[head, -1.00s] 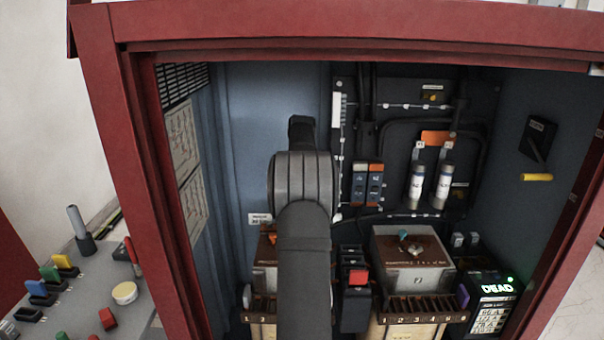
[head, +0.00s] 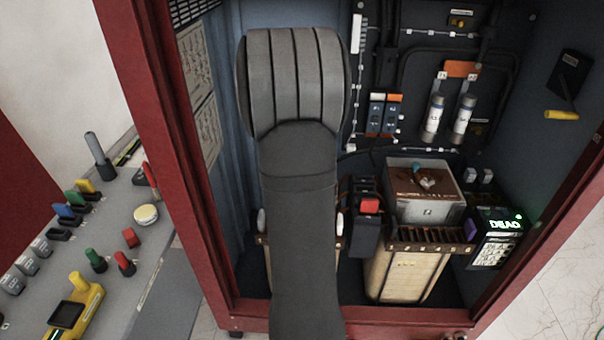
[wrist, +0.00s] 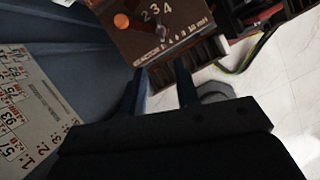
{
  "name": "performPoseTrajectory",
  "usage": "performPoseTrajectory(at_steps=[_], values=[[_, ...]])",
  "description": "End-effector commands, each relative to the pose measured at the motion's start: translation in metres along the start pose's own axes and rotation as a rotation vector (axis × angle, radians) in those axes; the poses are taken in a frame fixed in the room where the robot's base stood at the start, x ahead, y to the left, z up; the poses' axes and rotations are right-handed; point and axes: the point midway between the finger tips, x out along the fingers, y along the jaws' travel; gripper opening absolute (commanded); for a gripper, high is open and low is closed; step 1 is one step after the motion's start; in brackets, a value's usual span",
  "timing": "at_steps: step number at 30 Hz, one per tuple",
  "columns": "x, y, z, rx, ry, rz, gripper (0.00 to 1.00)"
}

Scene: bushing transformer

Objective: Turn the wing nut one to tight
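In the wrist view my gripper (wrist: 162,72) is open, its two fingers apart with nothing between them. Just beyond the fingertips is a brown dial plate (wrist: 185,45) with numbers 2, 3, 4 and an orange dot. A small dark metal part near the plate's centre may be the wing nut, but it is too dim to tell. In the head view my arm hides my gripper and most of the left transformer. The right transformer's box (head: 424,208), marked 2, has a brown top with a small silver wing-shaped piece (head: 428,183) on it.
A black switch with a red cap (head: 369,206) stands between the transformers. A lit meter (head: 500,235) reading DEAD is at right. The red cabinet frame (head: 175,170) bounds the left side. A grey panel with coloured knobs (head: 130,237) lies outside it.

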Motion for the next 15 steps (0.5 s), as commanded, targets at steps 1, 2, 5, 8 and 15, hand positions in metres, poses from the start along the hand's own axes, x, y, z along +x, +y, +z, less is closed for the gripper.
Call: performPoseTrajectory(at_steps=[1, 2, 5, 8, 15], values=[[0.008, -0.001, 0.000, 0.001, 0.002, -0.001, 0.29], [0.013, -0.001, 0.000, 0.002, 0.003, -0.002, 0.29], [0.032, -0.001, -0.001, 0.003, 0.005, -0.003, 0.29], [0.055, -0.001, -0.001, 0.004, 0.006, -0.003, 0.29], [0.105, -0.001, -0.001, 0.005, 0.005, -0.002, 0.29]])
